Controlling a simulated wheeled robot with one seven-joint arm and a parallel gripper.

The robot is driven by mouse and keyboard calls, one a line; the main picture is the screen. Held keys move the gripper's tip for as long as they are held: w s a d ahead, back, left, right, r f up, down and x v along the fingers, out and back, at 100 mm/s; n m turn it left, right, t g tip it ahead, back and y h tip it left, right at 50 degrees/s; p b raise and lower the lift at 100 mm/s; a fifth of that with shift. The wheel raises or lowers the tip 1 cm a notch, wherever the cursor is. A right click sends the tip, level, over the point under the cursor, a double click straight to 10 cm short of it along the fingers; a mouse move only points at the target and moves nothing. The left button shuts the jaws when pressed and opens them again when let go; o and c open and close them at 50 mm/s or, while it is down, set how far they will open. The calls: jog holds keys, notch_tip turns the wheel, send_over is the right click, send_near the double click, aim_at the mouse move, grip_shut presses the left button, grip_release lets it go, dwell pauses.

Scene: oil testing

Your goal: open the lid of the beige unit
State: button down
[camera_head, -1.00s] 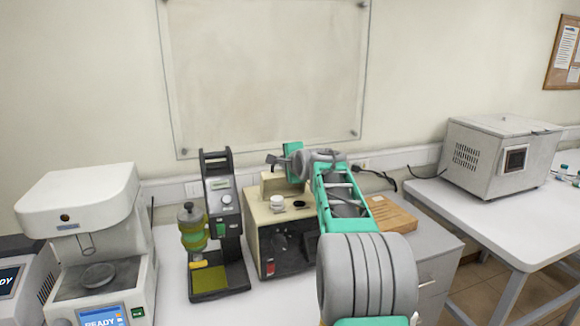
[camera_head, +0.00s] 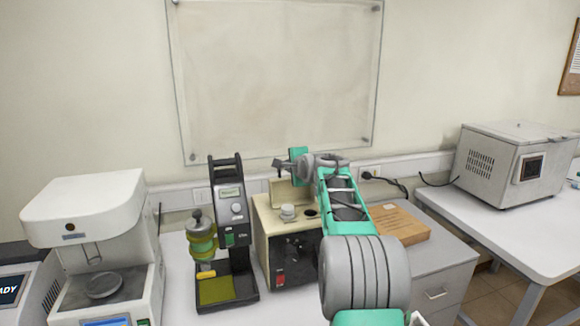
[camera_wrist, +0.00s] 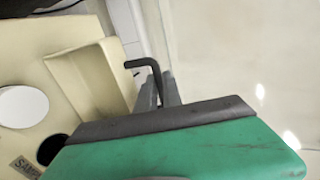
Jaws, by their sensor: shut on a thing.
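The beige unit (camera_head: 262,222) stands on the bench with a dark front panel. Its beige lid (camera_head: 290,190) is raised and stands steeply tilted at the back of the unit's top. The lid's recessed inner side (camera_wrist: 95,75) shows in the wrist view. A black bent handle (camera_wrist: 143,63) rises between my gripper's fingers (camera_wrist: 165,90), beside the lid. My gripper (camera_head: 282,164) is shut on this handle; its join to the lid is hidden. On the uncovered top are a white round cap (camera_wrist: 22,106) and a dark hole (camera_wrist: 52,148).
A black instrument with a green-yellow vessel (camera_head: 229,235) stands close on the left, and a white machine (camera_head: 85,215) farther left. A wooden block (camera_head: 400,223) lies to the right of my arm. The wall with a clear panel (camera_head: 275,80) is close behind.

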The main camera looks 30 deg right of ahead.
jog(key=shift+a+f, duration=0.1)
jog(key=shift+a, duration=0.05)
jog(key=c, duration=1.8)
grip_release()
jog(key=shift+a, duration=0.1)
jog(key=shift+s+d, duration=0.1)
jog(key=shift+d, duration=0.1)
jog(key=b+v, duration=0.3)
jog(key=v, duration=0.4)
jog(key=shift+s, duration=0.25)
jog(key=shift+a, duration=0.15)
